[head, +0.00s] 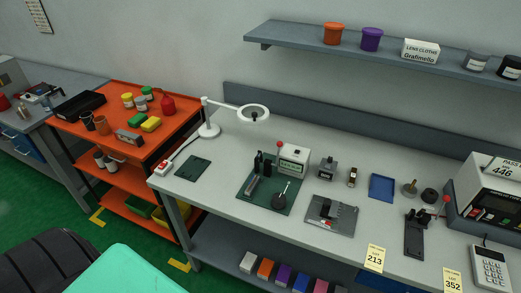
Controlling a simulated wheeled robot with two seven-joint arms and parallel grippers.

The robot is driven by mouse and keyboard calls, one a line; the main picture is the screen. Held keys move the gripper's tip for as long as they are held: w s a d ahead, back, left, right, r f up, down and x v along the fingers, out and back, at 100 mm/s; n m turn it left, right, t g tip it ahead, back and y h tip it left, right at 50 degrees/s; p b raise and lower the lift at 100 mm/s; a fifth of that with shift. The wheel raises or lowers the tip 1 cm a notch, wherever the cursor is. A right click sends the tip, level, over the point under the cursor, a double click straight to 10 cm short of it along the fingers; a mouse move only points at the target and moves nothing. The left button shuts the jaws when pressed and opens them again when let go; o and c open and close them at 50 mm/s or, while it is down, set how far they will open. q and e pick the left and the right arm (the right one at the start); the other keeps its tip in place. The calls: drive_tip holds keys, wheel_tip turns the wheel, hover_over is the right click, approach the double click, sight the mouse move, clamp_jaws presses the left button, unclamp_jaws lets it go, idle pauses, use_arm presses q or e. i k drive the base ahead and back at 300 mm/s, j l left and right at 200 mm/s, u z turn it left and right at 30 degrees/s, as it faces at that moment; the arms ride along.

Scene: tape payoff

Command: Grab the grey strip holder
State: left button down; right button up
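Neither of my grippers is in the head view. A small grey block-shaped holder with a dark top (327,169) stands upright on the light grey workbench, right of the white box with a green label. It looks like the grey strip holder, but it is too small for me to be sure. Nothing touches it. In front of it lies a flat grey plate fixture with a black block on it (342,222).
The workbench (215,150) also bears a dark green mat (246,206) with upright tools, a white ring lamp (209,130), a blue tray (382,187) and a black stand (414,240). An orange cart (90,130) stands left. A shelf (290,40) overhangs the back.

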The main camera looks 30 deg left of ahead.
sight(255, 180)
drive_tip(key=u, duration=1.05)
